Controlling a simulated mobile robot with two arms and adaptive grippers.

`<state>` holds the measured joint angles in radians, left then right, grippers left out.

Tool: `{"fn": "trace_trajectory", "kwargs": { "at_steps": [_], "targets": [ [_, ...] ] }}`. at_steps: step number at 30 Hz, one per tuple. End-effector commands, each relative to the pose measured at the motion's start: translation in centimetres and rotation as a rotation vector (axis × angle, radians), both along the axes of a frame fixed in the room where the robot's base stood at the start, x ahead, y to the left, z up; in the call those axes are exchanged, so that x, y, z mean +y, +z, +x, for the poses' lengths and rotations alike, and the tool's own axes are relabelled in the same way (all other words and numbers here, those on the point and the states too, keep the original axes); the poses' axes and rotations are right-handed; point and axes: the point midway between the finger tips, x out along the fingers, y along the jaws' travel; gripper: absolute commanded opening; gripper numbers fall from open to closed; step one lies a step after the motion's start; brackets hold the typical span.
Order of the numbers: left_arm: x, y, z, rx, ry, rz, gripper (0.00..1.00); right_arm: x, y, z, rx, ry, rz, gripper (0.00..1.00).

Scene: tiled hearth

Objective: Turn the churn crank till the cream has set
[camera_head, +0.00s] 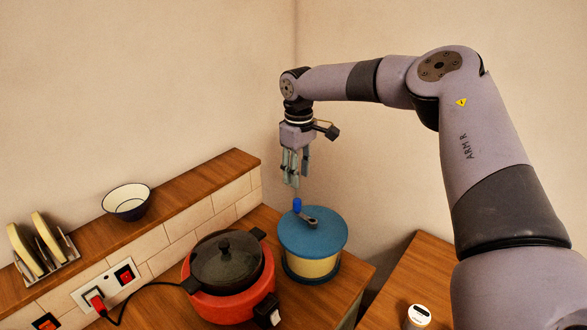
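The churn is a cream-coloured tub (312,266) with a blue lid (325,238), upright on the wooden counter at the centre. A short grey crank arm (308,217) lies across the top of the lid, with an upright blue knob (297,205) at its far-left end. My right gripper (293,180) points down just above the knob. Its fingers look parted, with nothing between them, and the knob shows below the fingertips. The cream inside is hidden by the lid. My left gripper is out of view.
A red cooker (228,305) with a dark lidded pot (226,262) stands close left of the churn, its cord running to a socket (97,300). A bowl (127,203) and plate rack (46,262) sit on the ledge. A white-lidded jar (419,314) is at lower right.

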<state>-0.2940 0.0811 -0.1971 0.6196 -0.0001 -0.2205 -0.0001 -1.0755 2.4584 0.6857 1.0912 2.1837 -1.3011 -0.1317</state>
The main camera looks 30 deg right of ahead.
Motion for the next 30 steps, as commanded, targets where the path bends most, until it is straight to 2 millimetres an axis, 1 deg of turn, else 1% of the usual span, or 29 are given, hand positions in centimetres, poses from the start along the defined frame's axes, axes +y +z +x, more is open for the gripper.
{"fn": "trace_trajectory", "kwargs": {
  "at_steps": [1, 3, 5, 6, 8, 13, 15, 16, 20, 24, 26, 27, 30],
  "targets": [
    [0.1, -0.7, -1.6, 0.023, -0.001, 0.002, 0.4, 0.0, -0.7, 0.0, 0.002, 0.0, -0.001, 0.37],
    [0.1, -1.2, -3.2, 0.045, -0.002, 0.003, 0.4, 0.0, -1.4, 0.0, 0.002, 0.0, -0.001, 0.37],
    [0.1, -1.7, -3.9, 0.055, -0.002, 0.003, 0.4, 0.0, -2.0, 0.0, 0.003, 0.0, -0.002, 0.37],
    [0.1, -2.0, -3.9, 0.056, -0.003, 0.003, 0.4, 0.0, -2.4, 0.0, 0.003, 0.0, -0.002, 0.37],
    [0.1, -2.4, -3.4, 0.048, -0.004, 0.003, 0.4, 0.0, -3.0, 0.0, 0.002, 0.0, -0.002, 0.37],
    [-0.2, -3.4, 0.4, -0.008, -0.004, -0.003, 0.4, 0.0, -4.7, 0.0, 0.002, 0.0, -0.002, 0.37],
    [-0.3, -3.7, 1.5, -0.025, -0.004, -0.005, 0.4, 0.0, -5.3, 0.0, 0.002, 0.001, -0.002, 0.37],
    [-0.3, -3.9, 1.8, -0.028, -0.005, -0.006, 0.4, 0.0, -5.6, 0.0, 0.002, 0.001, -0.002, 0.37],
    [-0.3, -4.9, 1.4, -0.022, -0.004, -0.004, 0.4, 0.0, -6.9, 0.0, 0.002, 0.001, -0.002, 0.37],
    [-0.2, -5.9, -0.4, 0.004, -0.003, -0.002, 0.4, 0.0, -8.3, 0.0, 0.002, 0.0, -0.002, 0.37],
    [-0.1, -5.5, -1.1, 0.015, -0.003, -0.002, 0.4, 0.0, -7.9, 0.0, 0.001, 0.0, -0.001, 0.37],
    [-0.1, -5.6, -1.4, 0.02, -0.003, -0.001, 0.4, 0.0, -8.0, 0.0, 0.001, 0.0, -0.001, 0.37],
    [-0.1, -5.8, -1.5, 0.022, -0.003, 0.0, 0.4, 0.0, -8.2, 0.0, 0.001, 0.0, -0.001, 0.37]
  ]
}}
